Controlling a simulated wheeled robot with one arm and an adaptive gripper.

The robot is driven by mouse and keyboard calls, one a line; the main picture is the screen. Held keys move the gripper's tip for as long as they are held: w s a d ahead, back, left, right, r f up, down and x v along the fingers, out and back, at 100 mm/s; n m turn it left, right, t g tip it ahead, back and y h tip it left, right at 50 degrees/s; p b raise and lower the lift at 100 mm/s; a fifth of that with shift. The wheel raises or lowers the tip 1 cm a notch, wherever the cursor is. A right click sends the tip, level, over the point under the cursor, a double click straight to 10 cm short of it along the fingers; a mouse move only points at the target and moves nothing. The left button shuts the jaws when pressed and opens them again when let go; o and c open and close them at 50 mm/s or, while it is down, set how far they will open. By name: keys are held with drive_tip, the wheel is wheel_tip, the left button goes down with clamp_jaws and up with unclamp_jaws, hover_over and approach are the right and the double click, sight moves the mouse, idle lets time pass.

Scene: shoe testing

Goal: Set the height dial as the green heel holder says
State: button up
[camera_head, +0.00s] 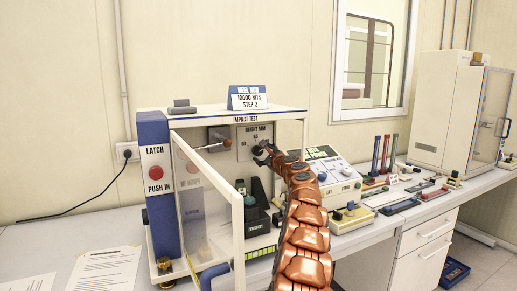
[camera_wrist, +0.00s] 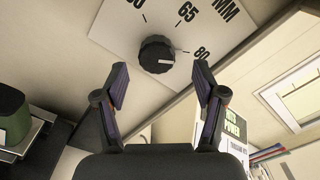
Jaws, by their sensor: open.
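The height dial, a black knob (camera_wrist: 157,50) on a white "HEIGHT MM" plate (camera_wrist: 120,35), fills the top of the wrist view. The plate reads 65 and 80, with a partly cut-off number at left. The knob's white mark lies at its lower right, nearest the 80 side; the exact setting is unclear. My gripper (camera_wrist: 161,82) is open, its fingers just below the knob on either side, apart from it. In the head view my gripper (camera_head: 263,153) partly covers the dial. A dark green block (camera_head: 260,192) stands inside the machine; any height marking on it is unreadable.
The impact test machine has an open clear door (camera_head: 208,205), a red latch button (camera_head: 155,172) and a metal lever (camera_head: 215,145). A control box (camera_head: 330,175) and small tools are at right.

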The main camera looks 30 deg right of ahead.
sight(259, 152)
drive_tip(key=shift+w+p, duration=1.05)
drive_tip(key=shift+p, duration=0.2)
drive_tip(key=shift+w+r+p, duration=0.15)
drive_tip(key=shift+w+p, duration=0.2)
drive_tip(key=shift+p, duration=0.45)
drive_tip(key=shift+w+d+p, duration=0.1)
drive_tip(key=shift+w+p, duration=0.3)
drive_tip(key=shift+p, duration=0.25)
drive_tip(key=shift+w+p, duration=0.25)
drive_tip(key=shift+p, duration=0.25)
drive_tip(key=shift+w+f, duration=0.2)
drive_tip(key=shift+f, duration=0.1)
drive_tip(key=c, duration=1.1)
